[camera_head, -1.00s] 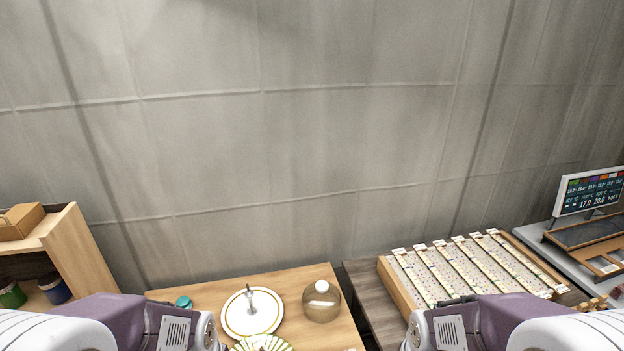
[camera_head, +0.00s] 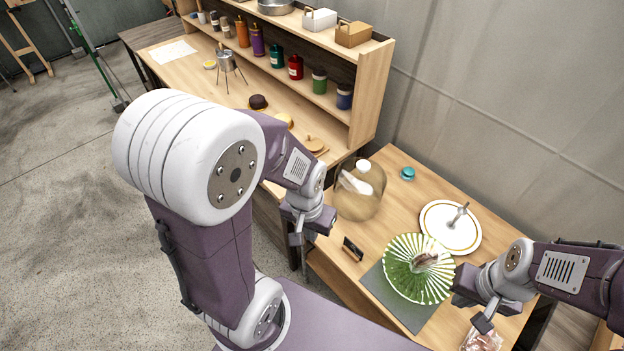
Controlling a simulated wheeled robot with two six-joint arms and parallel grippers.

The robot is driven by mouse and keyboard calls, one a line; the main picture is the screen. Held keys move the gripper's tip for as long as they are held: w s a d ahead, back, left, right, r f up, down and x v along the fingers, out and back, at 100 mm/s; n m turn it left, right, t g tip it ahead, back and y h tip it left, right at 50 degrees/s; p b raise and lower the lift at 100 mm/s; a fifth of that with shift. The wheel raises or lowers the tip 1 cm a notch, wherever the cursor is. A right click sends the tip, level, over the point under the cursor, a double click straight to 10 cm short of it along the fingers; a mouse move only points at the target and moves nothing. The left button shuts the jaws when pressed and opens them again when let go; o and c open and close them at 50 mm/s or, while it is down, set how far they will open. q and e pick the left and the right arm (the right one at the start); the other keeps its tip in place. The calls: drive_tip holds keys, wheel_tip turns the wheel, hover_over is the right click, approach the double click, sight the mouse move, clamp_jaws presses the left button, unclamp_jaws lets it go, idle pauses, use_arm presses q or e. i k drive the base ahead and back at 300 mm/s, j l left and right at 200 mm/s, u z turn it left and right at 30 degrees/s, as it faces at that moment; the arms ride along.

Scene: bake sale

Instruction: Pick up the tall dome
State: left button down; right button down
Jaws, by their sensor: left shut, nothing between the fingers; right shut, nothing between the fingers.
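The tall dome (camera_head: 358,203) is a clear, brownish glass cover with a white knob on top. It stands upright at the left end of the wooden table, and a pale shape shows through its glass. My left gripper (camera_head: 306,232) is shut and empty, just left of the dome and apparently apart from it. My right gripper (camera_head: 473,306) is shut and empty, at the right beside the green-and-white fluted dish (camera_head: 407,285). The dome's far side is hidden.
A white cake stand (camera_head: 436,231) with a central post and a teal item (camera_head: 407,173) stand behind the dish. A small dark sign (camera_head: 352,249) stands before the dome. A dark mat (camera_head: 405,312) lies under the dish. A shelf (camera_head: 372,95) with jars rises at the back left.

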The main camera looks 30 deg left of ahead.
sight(360, 183)
drive_tip(key=u, duration=0.45)
drive_tip(key=i+j+z, duration=0.1)
drive_tip(key=j+z, duration=0.2)
drive_tip(key=j, duration=0.45)
drive_tip(key=j+z, duration=0.3)
drive_tip(key=j, duration=0.45)
drive_tip(key=j+z, duration=0.3)
drive_tip(key=j, duration=0.5)
drive_tip(key=k+j+z, duration=0.1)
drive_tip(key=j+z, duration=0.2)
drive_tip(key=j, duration=0.45)
